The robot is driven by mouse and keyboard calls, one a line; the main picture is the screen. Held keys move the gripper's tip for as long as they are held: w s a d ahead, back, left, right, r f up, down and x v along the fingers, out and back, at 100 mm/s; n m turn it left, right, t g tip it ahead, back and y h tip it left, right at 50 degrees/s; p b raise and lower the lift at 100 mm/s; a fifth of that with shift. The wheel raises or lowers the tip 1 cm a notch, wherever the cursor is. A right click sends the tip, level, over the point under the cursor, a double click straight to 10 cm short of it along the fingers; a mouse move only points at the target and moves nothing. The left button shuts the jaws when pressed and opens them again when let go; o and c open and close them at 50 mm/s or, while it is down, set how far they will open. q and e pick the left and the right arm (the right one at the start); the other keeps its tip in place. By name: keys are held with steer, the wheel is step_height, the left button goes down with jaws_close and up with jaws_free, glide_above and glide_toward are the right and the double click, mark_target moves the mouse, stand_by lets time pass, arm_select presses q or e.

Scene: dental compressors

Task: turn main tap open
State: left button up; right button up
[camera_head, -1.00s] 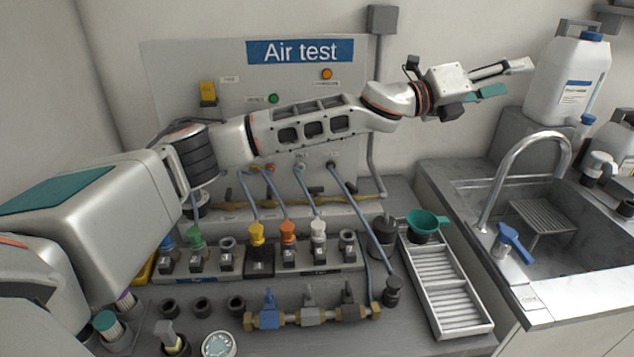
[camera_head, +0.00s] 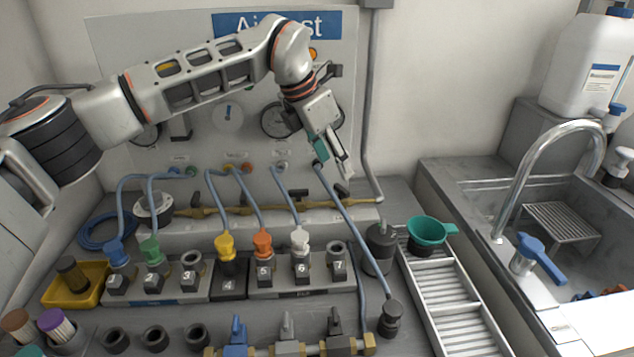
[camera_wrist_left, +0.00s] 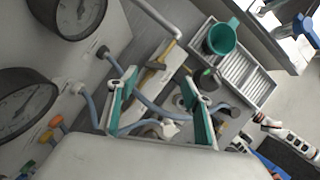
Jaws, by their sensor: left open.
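My left gripper (camera_head: 333,165) points down in front of the Air test panel, above the right part of the brass pipe (camera_head: 230,210). It is open, with its two teal-padded fingers apart in the left wrist view (camera_wrist_left: 160,82), and nothing is held. The brass pipe carries dark tap handles, one at the middle (camera_head: 299,193) and one at the right (camera_head: 342,190). In the left wrist view a pipe end with a dark handle (camera_wrist_left: 156,66) shows beyond and between the fingertips. I cannot tell which tap is the main one. My right gripper is not in view.
A front manifold has a blue tap (camera_head: 238,332), a grey tap (camera_head: 287,326) and a dark tap (camera_head: 335,322). Blue hoses (camera_head: 345,220) hang below the gripper. A teal funnel (camera_head: 426,230), a slatted tray (camera_head: 455,305) and a sink tap (camera_head: 540,258) lie to the right.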

mark_target(341, 188)
arm_select(q)
steer(key=x, duration=0.5)
steer(key=a+b+x, duration=0.1)
steer(key=x, duration=0.1)
steer(key=shift+w+d+f, duration=0.1)
steer(key=shift+w+f, duration=0.1)
steer(key=shift+f, duration=0.3)
steer(key=c, duration=1.1)
